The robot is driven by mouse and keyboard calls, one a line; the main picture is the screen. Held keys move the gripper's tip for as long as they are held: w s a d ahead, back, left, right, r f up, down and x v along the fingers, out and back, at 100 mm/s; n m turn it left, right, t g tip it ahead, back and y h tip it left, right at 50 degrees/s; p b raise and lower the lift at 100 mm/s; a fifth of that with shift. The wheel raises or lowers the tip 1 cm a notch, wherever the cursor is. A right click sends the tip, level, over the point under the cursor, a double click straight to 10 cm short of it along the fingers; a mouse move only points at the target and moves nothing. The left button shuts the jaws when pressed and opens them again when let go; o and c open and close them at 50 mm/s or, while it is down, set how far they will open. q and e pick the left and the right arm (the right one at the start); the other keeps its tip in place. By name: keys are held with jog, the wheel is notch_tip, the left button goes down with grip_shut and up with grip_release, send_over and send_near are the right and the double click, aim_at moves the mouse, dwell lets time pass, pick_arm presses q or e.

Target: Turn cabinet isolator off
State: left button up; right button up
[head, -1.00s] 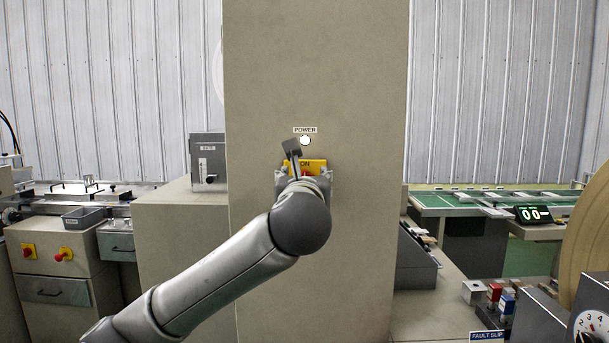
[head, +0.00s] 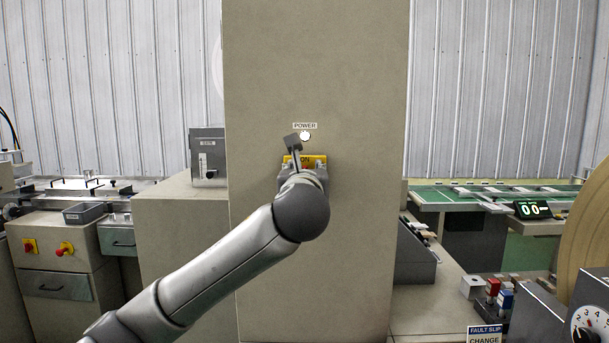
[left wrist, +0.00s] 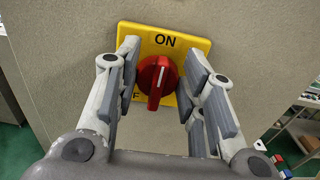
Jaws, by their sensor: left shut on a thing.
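The cabinet isolator is a red rotary knob (left wrist: 157,80) on a yellow plate (left wrist: 190,44), set on the front of a tall beige cabinet (head: 330,80). The knob's white mark points up, near the word ON. A lone letter F shows at the plate's lower left; the rest of that word is hidden by a finger. My left gripper (left wrist: 163,95) has one finger on each side of the knob and is shut on it. In the head view my left gripper (head: 302,172) covers most of the plate. My right gripper is not in view.
A white round POWER lamp (head: 305,136) is above the plate. A grey switch box (head: 208,157) stands on a lower cabinet at left. A green conveyor table (head: 490,197) and a desk with stamps (head: 493,287) are at right. The cabinet face around the plate is clear.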

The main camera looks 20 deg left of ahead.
pick_arm(q)
jog(key=shift+s+a+f+n+p, duration=0.1)
jog(key=shift+a+f+n+p, duration=0.3)
jog(key=shift+n, duration=2.55)
jog(key=shift+s+a+f+n+p, duration=0.1)
jog(key=shift+n+p, duration=0.55)
jog(key=shift+n, duration=2.35)
jog(key=shift+a+f+n+p, duration=0.2)
jog(key=shift+n+p, duration=0.35)
jog(key=shift+n, duration=2.4)
jog(key=o, duration=0.9)
jog(key=shift+o, duration=0.2)
jog(key=shift+d, duration=0.1)
